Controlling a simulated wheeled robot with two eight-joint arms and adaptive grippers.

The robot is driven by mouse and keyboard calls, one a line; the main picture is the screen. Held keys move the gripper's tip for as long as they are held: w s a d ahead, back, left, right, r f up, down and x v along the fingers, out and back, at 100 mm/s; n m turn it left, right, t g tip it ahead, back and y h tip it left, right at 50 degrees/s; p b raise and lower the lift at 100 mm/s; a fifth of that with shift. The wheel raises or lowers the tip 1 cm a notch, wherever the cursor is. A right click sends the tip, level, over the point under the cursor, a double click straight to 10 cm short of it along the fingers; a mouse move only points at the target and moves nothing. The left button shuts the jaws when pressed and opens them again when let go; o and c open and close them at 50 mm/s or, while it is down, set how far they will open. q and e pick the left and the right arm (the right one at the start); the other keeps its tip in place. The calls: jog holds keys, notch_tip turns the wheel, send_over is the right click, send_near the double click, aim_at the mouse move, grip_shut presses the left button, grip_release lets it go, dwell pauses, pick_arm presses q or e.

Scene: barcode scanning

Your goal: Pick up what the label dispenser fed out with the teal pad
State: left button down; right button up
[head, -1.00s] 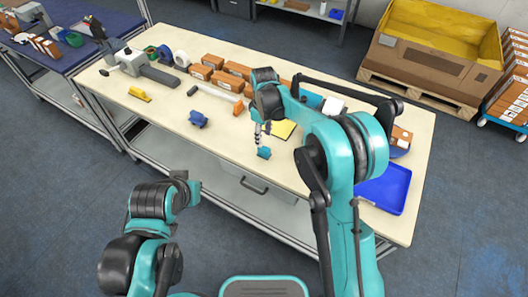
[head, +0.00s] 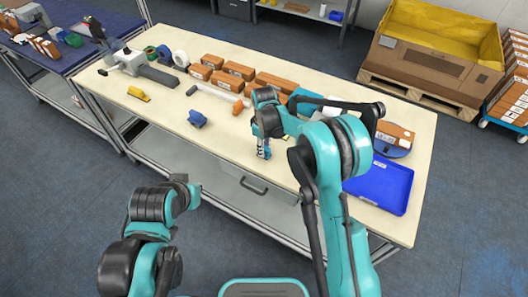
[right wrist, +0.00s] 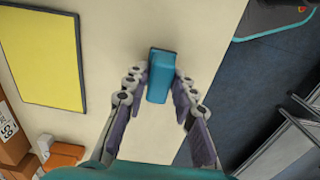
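A small teal pad (right wrist: 160,75) stands on the pale worktable near its front edge. My right gripper (right wrist: 161,80) is lowered over it, with a finger on each side. The fingertips are very close to its sides; whether they press on it I cannot tell. In the head view my right gripper (head: 263,154) largely hides the pad. My left gripper (head: 188,190) is in front of the table, away from everything; its fingers are not clear. A grey device with a long bar (head: 155,76) stands at the table's far left; whether it is the label dispenser is unclear. I see no fed-out label.
A blue object (head: 197,119), a yellow tool (head: 138,94) and a white tube with orange end (head: 215,92) lie left of my right arm. Brown boxes (head: 240,71) line the back. A blue tray (head: 380,187) is at right.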

grip_shut()
jog(key=shift+r, duration=0.6)
notch_tip(320, 180, up, 3)
jog(key=shift+f+p, duration=0.1)
jog(key=shift+p, duration=0.5)
jog(key=s+d+r+p, duration=0.2)
jog(key=s+d+r, duration=0.4)
jog(key=d, duration=0.4)
jog(key=shift+r, duration=0.5)
grip_release()
grip_shut()
